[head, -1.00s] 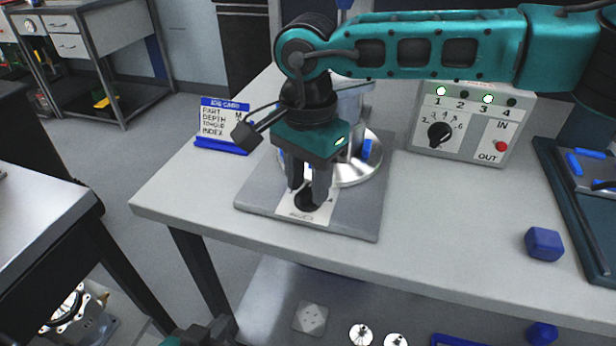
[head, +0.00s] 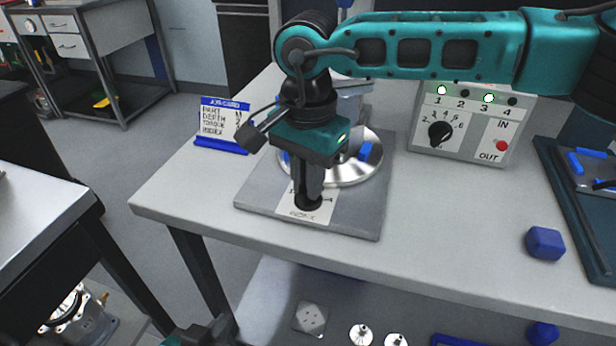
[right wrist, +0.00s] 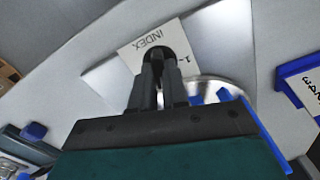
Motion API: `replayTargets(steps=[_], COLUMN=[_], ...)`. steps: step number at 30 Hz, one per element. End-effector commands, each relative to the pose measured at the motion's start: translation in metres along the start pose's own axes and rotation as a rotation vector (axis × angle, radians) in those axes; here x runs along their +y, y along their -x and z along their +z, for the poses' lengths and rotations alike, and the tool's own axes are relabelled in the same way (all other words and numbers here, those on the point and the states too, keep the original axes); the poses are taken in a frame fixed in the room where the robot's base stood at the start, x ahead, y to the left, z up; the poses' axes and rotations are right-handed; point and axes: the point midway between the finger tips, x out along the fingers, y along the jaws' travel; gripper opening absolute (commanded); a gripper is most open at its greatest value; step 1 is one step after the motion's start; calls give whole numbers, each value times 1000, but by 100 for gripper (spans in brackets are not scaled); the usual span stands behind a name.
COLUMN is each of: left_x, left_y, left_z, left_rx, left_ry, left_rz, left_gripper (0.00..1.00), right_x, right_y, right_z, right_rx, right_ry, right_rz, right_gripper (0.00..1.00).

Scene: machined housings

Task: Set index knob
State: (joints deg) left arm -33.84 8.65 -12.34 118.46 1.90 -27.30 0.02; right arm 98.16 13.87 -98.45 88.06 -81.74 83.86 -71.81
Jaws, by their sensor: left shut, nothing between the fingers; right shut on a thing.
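The index knob (head: 307,203) is a small black round knob on a white label at the front of a grey base plate (head: 357,224). In the right wrist view the knob (right wrist: 158,53) shows between my fingertips, beside the word INDEX. My right gripper (head: 307,194) points down and is shut on the knob, which its fingers partly hide. The label's scale is partly covered, so the knob's setting cannot be read. My left gripper (head: 208,332) is shut and empty at the bottom edge of the head view, away from the bench, only partly in frame.
A shiny round disc (head: 352,172) with blue blocks sits behind the knob. A job card (head: 222,124) stands at left. A control box (head: 470,130) with a dial, lamps and a red button stands at right. A blue block (head: 544,244) lies near the front edge.

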Motion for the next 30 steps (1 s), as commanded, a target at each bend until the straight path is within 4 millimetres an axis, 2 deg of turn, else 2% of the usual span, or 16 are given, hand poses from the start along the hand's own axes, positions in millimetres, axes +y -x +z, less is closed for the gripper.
replayTargets(steps=[18, 30], left_x=[-1, -1], left_y=[-8, -10], left_z=[12, 15], left_rx=[0, 0], left_ry=[-1, 0], left_rz=[-1, -1], left_gripper=[0, 0], right_x=[0, 0], right_y=[-1, 0], right_z=[-1, -1], right_rx=[1, 4], right_ry=[487, 665], right_rz=[-1, -1], right_gripper=[0, 0])
